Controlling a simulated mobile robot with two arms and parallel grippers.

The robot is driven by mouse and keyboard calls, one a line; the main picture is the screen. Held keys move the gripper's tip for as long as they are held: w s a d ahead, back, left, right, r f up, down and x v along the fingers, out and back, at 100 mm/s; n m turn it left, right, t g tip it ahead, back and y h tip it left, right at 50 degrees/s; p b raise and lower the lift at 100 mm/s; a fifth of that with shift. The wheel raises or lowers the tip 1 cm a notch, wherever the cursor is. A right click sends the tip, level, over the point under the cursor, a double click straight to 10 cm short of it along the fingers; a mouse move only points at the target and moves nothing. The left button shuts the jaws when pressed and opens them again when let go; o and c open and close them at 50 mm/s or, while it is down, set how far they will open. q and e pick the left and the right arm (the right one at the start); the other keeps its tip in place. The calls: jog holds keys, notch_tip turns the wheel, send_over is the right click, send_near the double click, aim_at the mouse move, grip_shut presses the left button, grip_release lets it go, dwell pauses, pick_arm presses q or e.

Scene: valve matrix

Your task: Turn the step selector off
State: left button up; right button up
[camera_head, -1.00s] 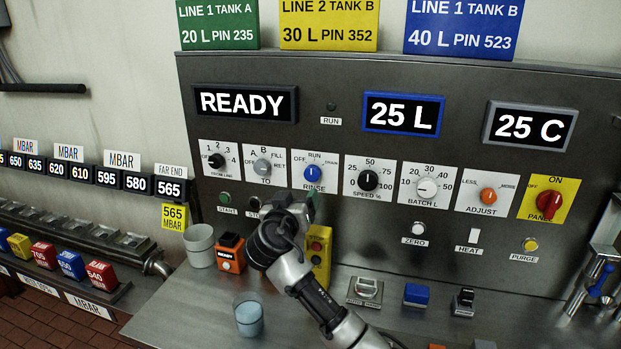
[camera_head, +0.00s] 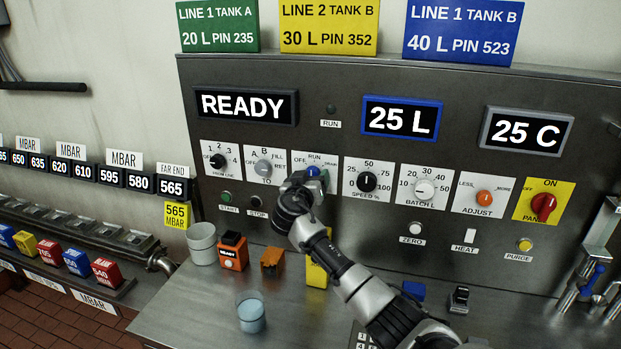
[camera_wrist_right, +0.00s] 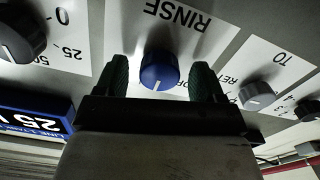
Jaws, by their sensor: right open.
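The step selector is a blue knob (camera_head: 313,171) on a white plate marked OFF, RUN, DRAIN and RINSE; my right gripper partly covers it in the head view. In the upside-down right wrist view, the same knob (camera_wrist_right: 159,71) has its white mark towards the bottom, which is the RUN side of the plate. My right gripper (camera_head: 304,182) is in front of the knob. Its green fingers (camera_wrist_right: 161,80) are open, one on each side of the knob, with a gap visible at both. My left gripper is not in view.
Neighbouring knobs are close: the grey A/B selector (camera_head: 263,167) and the black speed knob (camera_head: 366,182). Below are START (camera_head: 227,198) and STOP buttons.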

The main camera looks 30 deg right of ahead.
jog(key=c, duration=0.9)
jog(key=shift+n, duration=0.4)
jog(key=shift+n+b, duration=0.3)
jog(key=shift+n, duration=4.2)
